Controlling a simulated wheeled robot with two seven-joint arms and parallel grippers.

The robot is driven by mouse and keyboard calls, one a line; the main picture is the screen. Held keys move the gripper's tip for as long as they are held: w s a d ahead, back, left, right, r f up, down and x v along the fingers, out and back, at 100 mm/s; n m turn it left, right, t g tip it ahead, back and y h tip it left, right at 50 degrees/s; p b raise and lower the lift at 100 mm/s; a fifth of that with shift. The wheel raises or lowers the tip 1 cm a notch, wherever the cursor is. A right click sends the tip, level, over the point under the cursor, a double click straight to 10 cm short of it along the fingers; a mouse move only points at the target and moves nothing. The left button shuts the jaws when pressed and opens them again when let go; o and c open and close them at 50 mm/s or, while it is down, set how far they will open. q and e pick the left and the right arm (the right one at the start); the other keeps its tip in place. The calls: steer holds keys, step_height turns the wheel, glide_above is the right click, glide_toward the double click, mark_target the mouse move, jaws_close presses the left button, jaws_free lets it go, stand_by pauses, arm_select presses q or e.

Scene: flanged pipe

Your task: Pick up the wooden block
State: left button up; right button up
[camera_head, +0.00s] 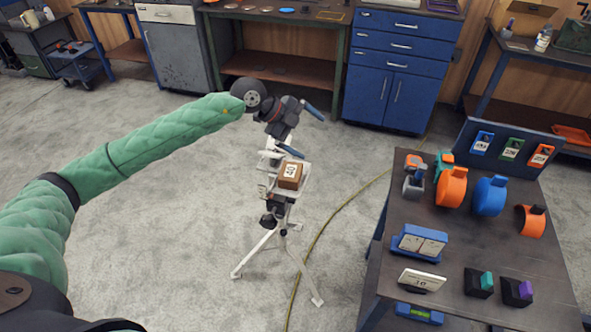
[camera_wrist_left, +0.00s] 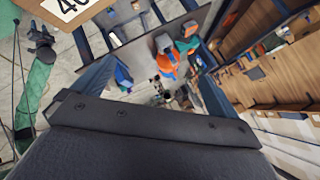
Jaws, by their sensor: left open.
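The wooden block (camera_head: 289,175) is a small brown block with a white number label. It rests on the small top of a white tripod stand (camera_head: 284,203) in the middle of the floor. It also shows cut off at the top left of the left wrist view (camera_wrist_left: 97,12). My left gripper (camera_head: 312,137) is open and empty, just above and behind the block, with its two blue fingers spread and pointing right. The block is not between the fingers. My right gripper is not in view.
A dark table (camera_head: 463,238) on the right carries orange and blue pipe clamps, small boxes and a label stand. A blue cabinet (camera_head: 400,75) and benches line the back. A yellowish cable (camera_head: 325,232) runs along the floor beside the tripod. The floor around the tripod is otherwise clear.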

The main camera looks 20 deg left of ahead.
mark_target(290, 171)
arm_select(q)
steer(key=a+f+n+y, duration=0.1)
steer(key=s+a+f+g+y, duration=0.1)
steer(key=s+a+f+n, duration=0.1)
steer(key=shift+a+f+n+g+y, duration=0.3)
steer(key=shift+a+y, duration=0.05)
steer(key=shift+y, duration=0.05)
steer(key=s+a+n, duration=0.1)
steer(key=s+a+f+n+g+y, duration=0.1)
steer(key=shift+s+a+n+y, duration=0.1)
steer(key=shift+a+n+y, duration=0.05)
steer(key=shift+n+y, duration=0.15)
steer(key=shift+s+a+f+n, duration=0.1)
steer(key=shift+n, duration=0.3)
steer(key=shift+f+n, duration=0.1)
steer(key=shift+n, duration=0.3)
steer(key=shift+p+x, duration=0.55)
steer(key=shift+x, duration=0.7)
steer(key=p+x, duration=0.3)
steer(key=x, duration=0.1)
steer(key=shift+f, duration=0.1)
steer(key=shift+d+f, duration=0.25)
steer(key=shift+f, duration=0.2)
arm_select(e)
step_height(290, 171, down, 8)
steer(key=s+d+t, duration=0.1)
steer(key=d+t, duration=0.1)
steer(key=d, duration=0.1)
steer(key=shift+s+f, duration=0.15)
